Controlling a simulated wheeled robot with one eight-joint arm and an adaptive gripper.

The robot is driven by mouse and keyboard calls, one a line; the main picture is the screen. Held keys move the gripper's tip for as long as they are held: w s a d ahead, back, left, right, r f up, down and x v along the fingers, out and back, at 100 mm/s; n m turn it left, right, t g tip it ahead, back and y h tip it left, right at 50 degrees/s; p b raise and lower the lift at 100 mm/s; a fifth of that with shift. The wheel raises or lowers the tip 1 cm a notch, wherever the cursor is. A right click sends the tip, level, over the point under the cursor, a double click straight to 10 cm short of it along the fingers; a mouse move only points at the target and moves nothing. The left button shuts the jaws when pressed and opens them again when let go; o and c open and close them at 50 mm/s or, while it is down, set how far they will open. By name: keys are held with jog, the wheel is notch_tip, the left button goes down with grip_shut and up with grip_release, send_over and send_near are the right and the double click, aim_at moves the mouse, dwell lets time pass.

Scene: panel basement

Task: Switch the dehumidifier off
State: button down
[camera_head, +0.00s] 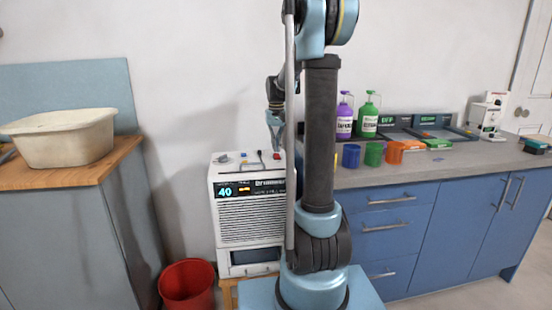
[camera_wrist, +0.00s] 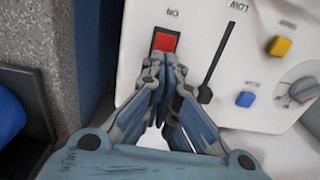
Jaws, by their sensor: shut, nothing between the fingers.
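The dehumidifier (camera_head: 229,222) is a white box with a lit display (camera_head: 238,190) reading 40 and a louvred front. On its top panel, a red rocker switch (camera_wrist: 165,41) sits beside an "ON" label, upside down in the wrist view. My gripper (camera_wrist: 165,70) is shut and empty, its tips just beside the red switch in the wrist view; I cannot tell whether they touch it. In the head view, my gripper (camera_head: 276,143) points down over the right part of the top. My arm hides the dehumidifier's right edge.
The panel also has a black slider (camera_wrist: 217,65), a yellow button (camera_wrist: 279,46), a blue button (camera_wrist: 245,99) and a grey dial (camera_wrist: 300,91). A blue cabinet (camera_head: 394,230) stands right, a wooden-topped cabinet (camera_head: 70,168) left, and a red bucket (camera_head: 187,285) on the floor.

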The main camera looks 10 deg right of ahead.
jog(key=shift+f, duration=1)
dwell(0.7)
jog(key=shift+r, duration=3.55)
